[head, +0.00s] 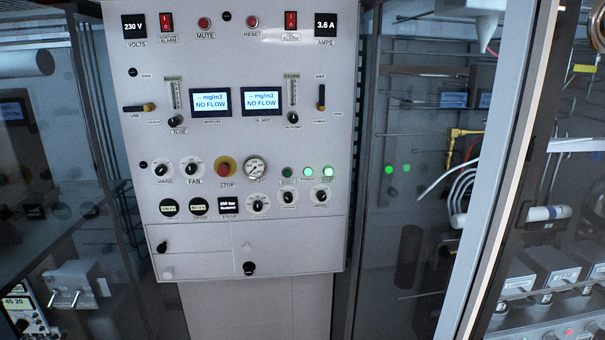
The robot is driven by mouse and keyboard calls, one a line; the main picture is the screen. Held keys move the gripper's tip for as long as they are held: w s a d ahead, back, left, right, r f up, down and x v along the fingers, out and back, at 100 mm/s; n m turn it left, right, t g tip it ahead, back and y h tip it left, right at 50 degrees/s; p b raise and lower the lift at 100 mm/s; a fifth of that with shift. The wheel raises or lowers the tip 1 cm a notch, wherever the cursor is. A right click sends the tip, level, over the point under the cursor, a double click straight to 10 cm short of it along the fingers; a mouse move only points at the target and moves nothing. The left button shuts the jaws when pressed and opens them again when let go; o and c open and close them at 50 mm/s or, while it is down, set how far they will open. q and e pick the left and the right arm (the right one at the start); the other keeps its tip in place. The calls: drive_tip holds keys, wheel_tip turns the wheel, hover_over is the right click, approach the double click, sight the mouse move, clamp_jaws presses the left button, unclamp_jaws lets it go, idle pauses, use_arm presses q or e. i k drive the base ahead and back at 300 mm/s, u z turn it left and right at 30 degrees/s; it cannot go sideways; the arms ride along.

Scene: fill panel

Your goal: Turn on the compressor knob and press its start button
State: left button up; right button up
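The white control panel (235,130) faces me in the head view. Its lower rows hold several black rotary knobs on white dials: one at the far left (161,170), the FAN knob (193,169), and three lower right, a left one (258,204), a middle one (288,198) and a right one (321,196). A dark green button (287,173) sits beside two brightly lit green ones, a middle one (308,172) and a right one (328,172). Most labels are too small to read, so I cannot tell which are the compressor knob and start button. Neither gripper shows.
Two screens, a left one (210,101) and a right one (262,101), read NO FLOW. Glass-fronted cabinets flank the panel; a pale frame post (500,180) stands at right.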

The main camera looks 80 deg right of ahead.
sight(287, 197)
drive_tip(key=z, duration=3.05)
drive_tip(key=i, duration=0.25)
drive_tip(key=u, duration=0.3)
